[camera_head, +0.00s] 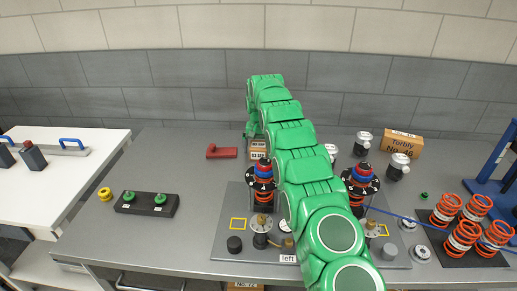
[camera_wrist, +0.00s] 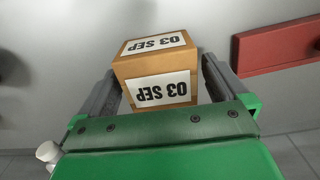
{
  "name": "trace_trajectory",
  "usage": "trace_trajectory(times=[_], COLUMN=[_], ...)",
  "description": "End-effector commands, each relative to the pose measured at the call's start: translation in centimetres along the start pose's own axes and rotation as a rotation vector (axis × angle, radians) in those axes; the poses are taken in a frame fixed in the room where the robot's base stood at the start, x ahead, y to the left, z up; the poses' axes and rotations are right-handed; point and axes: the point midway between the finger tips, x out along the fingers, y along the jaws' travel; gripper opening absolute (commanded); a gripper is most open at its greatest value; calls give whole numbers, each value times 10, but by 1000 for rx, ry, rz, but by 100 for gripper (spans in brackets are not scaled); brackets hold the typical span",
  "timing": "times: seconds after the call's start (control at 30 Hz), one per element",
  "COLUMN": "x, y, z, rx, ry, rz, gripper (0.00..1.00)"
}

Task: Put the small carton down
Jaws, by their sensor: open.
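The small carton (camera_wrist: 160,67) is an orange-brown box with white "03 SEP" labels. In the wrist view it sits between the two fingers of my gripper (camera_wrist: 160,85), with narrow gaps visible beside it. In the head view the carton (camera_head: 258,151) is at the back of the grey table, partly hidden by my green arm. My gripper (camera_head: 252,133) is open around it there. The carton appears to rest on the table surface, though its underside is hidden.
A red bracket (camera_head: 222,152) lies just left of the carton. A larger "Torbly No. 46" carton (camera_head: 402,144) stands at the back right. A fixture plate (camera_head: 235,209) with spring assemblies lies in front, beneath my arm. The table's back left is clear.

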Motion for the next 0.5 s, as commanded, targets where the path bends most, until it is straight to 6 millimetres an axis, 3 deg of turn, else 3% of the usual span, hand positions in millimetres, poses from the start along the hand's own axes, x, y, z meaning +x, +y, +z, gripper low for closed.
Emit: trace_trajectory(times=[0.5], x=[-52], y=[0], z=[-1], rx=[0], ry=[2], rz=[-1], gripper=[100])
